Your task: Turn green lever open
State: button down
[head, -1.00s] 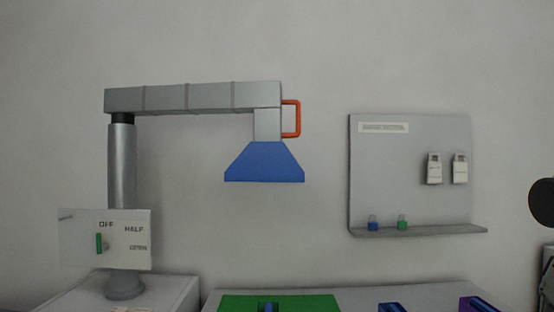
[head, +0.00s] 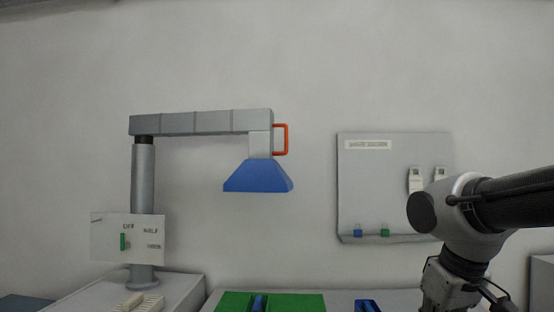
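The green lever (head: 123,242) is a small upright bar on a white panel (head: 98,240) at the left in the head view. The panel has the labels OFF, HALF and OPEN, and the lever stands vertical below OFF. The panel is on a grey post that carries a duct arm with a blue hood (head: 258,177). My arm shows at the right, far from the lever. My gripper is at the bottom edge or below it, and its fingertips are not seen.
A red handle (head: 281,139) sticks out beside the hood. A wall board (head: 390,170) with hanging tags and small blue and green items is at the right, partly behind my arm. A green tray (head: 307,301) lies on the bench below. The space before the lever panel looks clear.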

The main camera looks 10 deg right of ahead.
aim_at(123, 245)
jog(key=i+j+u, duration=0.55)
jog(key=j+u, duration=0.15)
jog(key=j, duration=0.2)
